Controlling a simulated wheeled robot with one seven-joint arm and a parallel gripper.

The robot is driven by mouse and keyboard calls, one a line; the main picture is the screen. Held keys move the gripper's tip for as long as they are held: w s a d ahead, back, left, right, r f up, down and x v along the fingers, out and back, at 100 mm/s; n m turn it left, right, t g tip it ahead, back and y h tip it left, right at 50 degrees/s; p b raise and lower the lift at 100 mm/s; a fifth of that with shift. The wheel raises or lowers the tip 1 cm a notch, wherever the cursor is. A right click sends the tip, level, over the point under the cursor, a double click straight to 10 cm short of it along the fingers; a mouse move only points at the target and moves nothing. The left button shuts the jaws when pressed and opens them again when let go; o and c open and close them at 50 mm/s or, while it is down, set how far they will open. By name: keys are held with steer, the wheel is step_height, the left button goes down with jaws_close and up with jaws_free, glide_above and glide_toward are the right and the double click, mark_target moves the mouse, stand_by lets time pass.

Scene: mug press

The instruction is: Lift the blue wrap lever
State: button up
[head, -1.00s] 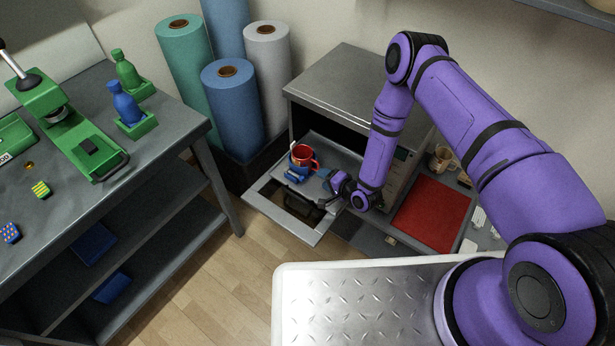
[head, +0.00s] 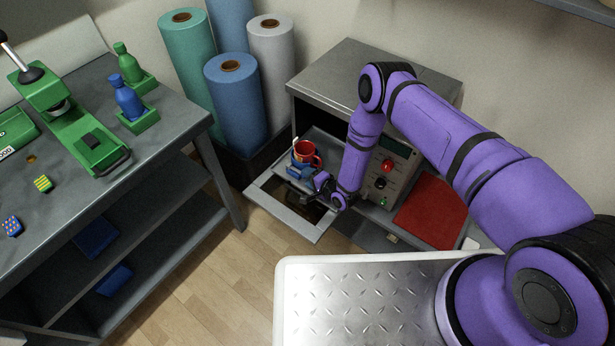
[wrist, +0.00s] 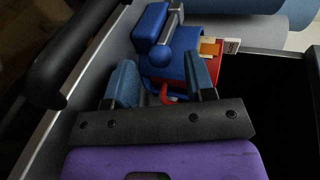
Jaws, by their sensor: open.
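The red mug (head: 307,152) sits inside the open oven-like press on the pulled-out tray, with blue wrap parts (head: 297,170) at its front. In the wrist view the blue wrap (wrist: 184,64) curves around the red mug (wrist: 214,64). A blue block (wrist: 150,24) and a round blue knob (wrist: 160,58) beside it look like the wrap lever. My gripper (wrist: 162,80) is open, its two blue-padded fingertips apart. The fingertips point at the wrap and knob from close by; whether they touch is unclear. In the head view my gripper (head: 314,184) is small and dark.
The open door frame (head: 283,209) sticks out in front, and a dark door handle (wrist: 75,60) runs at the left of the wrist view. The control panel (head: 389,168) stands right of my forearm. A red mat (head: 430,207) lies right of it.

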steer(key=shift+w+a+f, duration=0.2)
steer(key=shift+w+a, duration=0.2)
jaws_close()
